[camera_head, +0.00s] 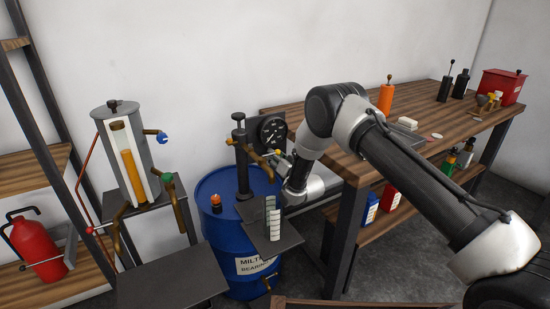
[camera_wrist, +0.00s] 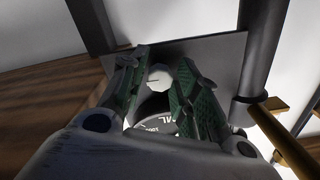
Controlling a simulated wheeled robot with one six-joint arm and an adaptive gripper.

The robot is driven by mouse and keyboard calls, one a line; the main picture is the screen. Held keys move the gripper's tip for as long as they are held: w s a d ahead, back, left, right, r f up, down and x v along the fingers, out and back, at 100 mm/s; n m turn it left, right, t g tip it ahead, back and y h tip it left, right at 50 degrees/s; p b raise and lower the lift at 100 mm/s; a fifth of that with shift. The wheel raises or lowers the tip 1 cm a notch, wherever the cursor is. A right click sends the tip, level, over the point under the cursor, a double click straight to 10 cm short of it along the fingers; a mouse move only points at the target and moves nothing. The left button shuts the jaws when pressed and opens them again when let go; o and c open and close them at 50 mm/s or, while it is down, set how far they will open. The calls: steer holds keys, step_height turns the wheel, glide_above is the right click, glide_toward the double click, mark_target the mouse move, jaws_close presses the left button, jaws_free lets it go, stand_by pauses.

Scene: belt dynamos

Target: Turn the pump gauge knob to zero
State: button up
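The pump gauge (camera_head: 271,132) is a round black dial with white marks, mounted on the pump above the blue barrel. In the wrist view, part of its dial face (camera_wrist: 160,127) shows between my fingers, with the rest hidden. A pale round piece with a short dark line, which looks like the gauge knob (camera_wrist: 160,77), sits between the fingertips. My gripper (camera_wrist: 161,68) is open, with one green-padded finger on each side of it. I cannot tell whether either finger touches it. In the head view my gripper (camera_head: 280,160) is just below the gauge, partly hidden.
The blue barrel (camera_head: 216,243) stands under the pump, with a dark post (camera_head: 240,160) and brass pipe (camera_wrist: 285,140) close beside the gripper. A wooden workbench (camera_head: 450,122) with bottles and a red box is at right. A glass-cylinder pump (camera_head: 128,165) stands left.

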steer(key=shift+o, duration=0.6)
steer(key=v, duration=1.2)
